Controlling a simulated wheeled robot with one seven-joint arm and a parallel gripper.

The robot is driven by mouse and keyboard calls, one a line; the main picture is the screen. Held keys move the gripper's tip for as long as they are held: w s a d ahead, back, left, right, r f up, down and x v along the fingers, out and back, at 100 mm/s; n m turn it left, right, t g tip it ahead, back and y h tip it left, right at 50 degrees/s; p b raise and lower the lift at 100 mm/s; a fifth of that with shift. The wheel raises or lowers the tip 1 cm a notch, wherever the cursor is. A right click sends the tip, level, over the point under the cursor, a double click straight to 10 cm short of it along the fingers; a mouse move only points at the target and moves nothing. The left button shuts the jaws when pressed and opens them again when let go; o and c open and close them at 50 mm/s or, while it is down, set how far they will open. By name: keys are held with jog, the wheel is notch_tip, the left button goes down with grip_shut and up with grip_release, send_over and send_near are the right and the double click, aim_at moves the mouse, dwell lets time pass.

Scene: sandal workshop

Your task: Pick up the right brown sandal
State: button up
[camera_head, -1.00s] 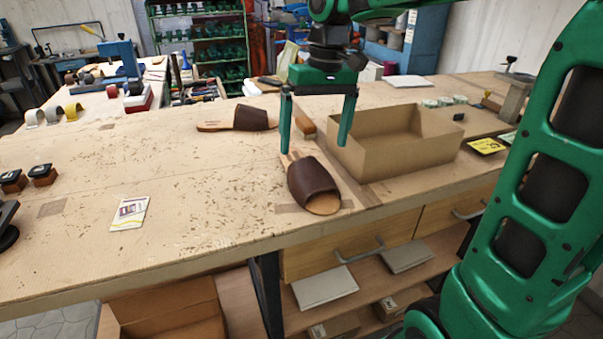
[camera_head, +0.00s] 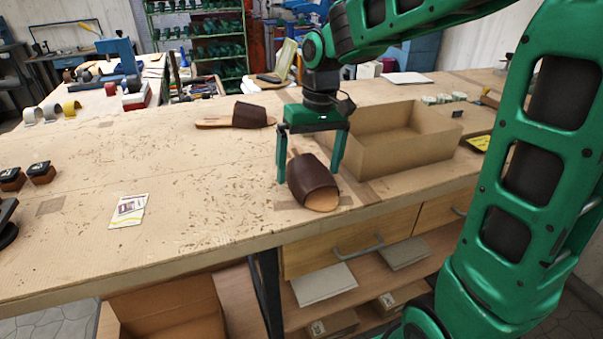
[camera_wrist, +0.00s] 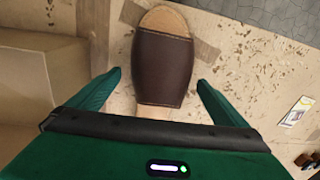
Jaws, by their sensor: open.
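The right brown sandal (camera_head: 313,183) lies on the workbench near its front edge, with a dark brown strap and tan sole. My gripper (camera_head: 308,178) is open, pointing down, with its fingers on either side of the sandal. In the wrist view the sandal's strap (camera_wrist: 162,68) shows beyond and between the open fingers (camera_wrist: 157,85), with a gap on each side. Part of the sole is hidden behind the gripper body. The other brown sandal (camera_head: 250,116) lies farther back to the left on the bench.
An open cardboard box (camera_head: 405,153) stands close to the right of the sandal and gripper. A small card (camera_head: 129,211) and dark-topped blocks (camera_head: 40,171) lie at the left. The workbench (camera_head: 180,170) between them is mostly clear.

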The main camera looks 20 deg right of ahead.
jog(key=c, duration=1.3)
jog(key=shift+c, duration=1)
jog(key=shift+r, duration=0.15)
